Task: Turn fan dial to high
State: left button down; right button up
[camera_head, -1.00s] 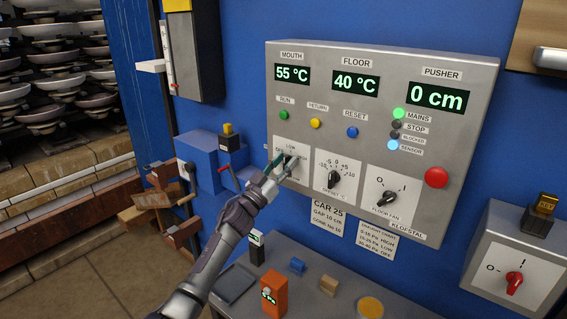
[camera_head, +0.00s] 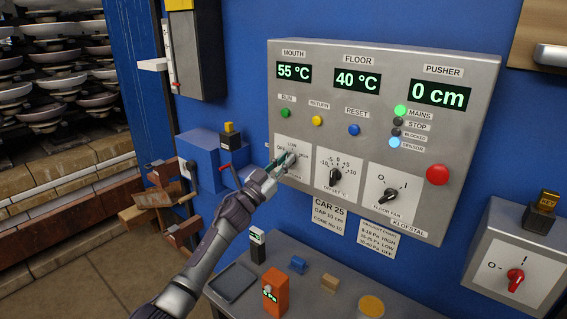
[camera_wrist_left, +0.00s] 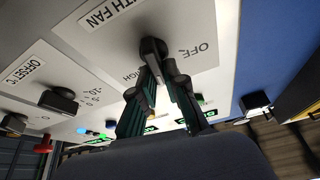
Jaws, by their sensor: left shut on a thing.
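The fan dial (camera_wrist_left: 152,46) is a black knob on a white plate whose partly visible label ends in "TH FAN" in the left wrist view. The plate also carries OFF and HIGH marks there. In the head view this plate (camera_head: 296,145) is at the lower left of the grey control panel, with LOW at its top. My left gripper (camera_head: 282,164) reaches it from below left and covers much of the knob. In the left wrist view my left gripper (camera_wrist_left: 163,78) has its dark green fingers closed on the knob. The exact pointer direction is hidden. My right gripper is not in view.
The offset dial (camera_head: 335,175) is just right of the fan dial, with the floor fan dial (camera_head: 391,194) beyond it. A red button (camera_head: 437,174) is farther right. Below is a grey shelf (camera_head: 318,301) with small blocks. A blue box (camera_head: 205,158) juts out at left.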

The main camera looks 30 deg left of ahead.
pick_arm(q)
jog(key=shift+d+m+g+h+b, duration=0.2)
jog(key=shift+m+g+h, duration=0.55)
jog(key=shift+m, duration=1.5)
jog(key=shift+a+m+g+h+b, duration=0.1)
jog(key=shift+m+g+h+b, duration=0.55)
jog(key=shift+m, duration=1.55)
jog(key=shift+d+m+g+h+p, duration=0.1)
jog(key=shift+m+g+h, duration=0.3)
jog(key=shift+m+h, duration=1.3)
jog(key=shift+m+y, duration=0.6)
jog(key=shift+m, duration=0.15)
jog(key=c, duration=1.2)
grip_release()
jog(key=shift+w+f, duration=0.35)
jog(key=v, duration=1.2)
jog(key=shift+a+r, duration=0.1)
